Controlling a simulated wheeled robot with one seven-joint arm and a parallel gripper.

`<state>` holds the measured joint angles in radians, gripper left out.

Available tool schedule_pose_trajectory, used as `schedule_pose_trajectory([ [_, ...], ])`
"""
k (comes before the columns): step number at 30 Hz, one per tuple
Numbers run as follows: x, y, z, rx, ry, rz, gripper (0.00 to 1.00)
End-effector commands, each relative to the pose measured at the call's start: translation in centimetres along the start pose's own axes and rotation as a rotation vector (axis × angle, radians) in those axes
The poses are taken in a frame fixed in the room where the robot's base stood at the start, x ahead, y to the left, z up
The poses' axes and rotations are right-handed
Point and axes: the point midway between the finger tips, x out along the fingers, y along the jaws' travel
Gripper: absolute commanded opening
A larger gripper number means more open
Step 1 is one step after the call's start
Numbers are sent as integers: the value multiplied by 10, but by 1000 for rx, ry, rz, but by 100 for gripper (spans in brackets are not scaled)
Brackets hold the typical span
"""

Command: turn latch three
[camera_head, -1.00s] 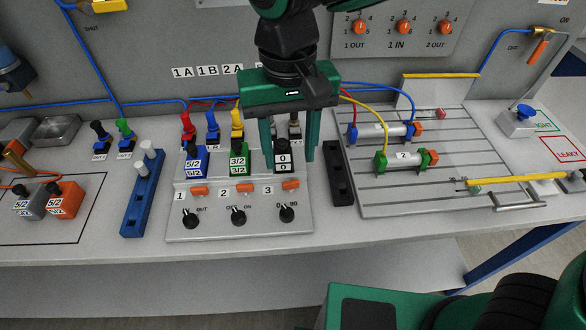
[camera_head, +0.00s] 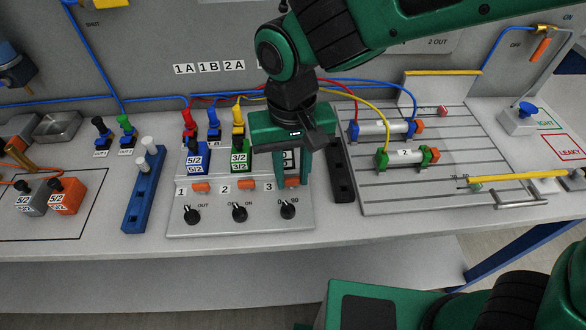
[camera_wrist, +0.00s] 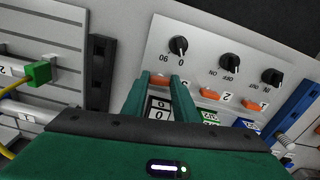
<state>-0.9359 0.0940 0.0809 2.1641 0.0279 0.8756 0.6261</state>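Latch three is a small orange block beside the label 3 on the sloped grey panel (camera_head: 240,222). In the head view my gripper's green fingers (camera_head: 292,182) reach down to it and partly cover it. In the wrist view latch three (camera_wrist: 159,80) lies between my gripper's fingertips (camera_wrist: 161,78), one at each end. The fingers look closed against it. Latch two (camera_head: 246,186) and latch one (camera_head: 201,188) are orange blocks to the left.
Black knobs (camera_head: 239,213) stand in front of the latches. Blue (camera_head: 198,159) and green (camera_head: 238,162) blocks stand behind latches one and two. A black bar (camera_head: 341,172) lies right of the panel, then a slotted plate with cylinders (camera_head: 430,195).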

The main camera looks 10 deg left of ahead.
Motion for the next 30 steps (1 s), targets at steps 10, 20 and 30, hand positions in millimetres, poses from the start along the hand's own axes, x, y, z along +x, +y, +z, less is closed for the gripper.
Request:
schedule_pose_trajectory([
  [10, 0, 2, 0, -69, -1, 2, 4],
  [20, 0, 2, 0, -256, -1, 2, 4],
  [30, 0, 2, 0, -262, -2, 3, 36],
])
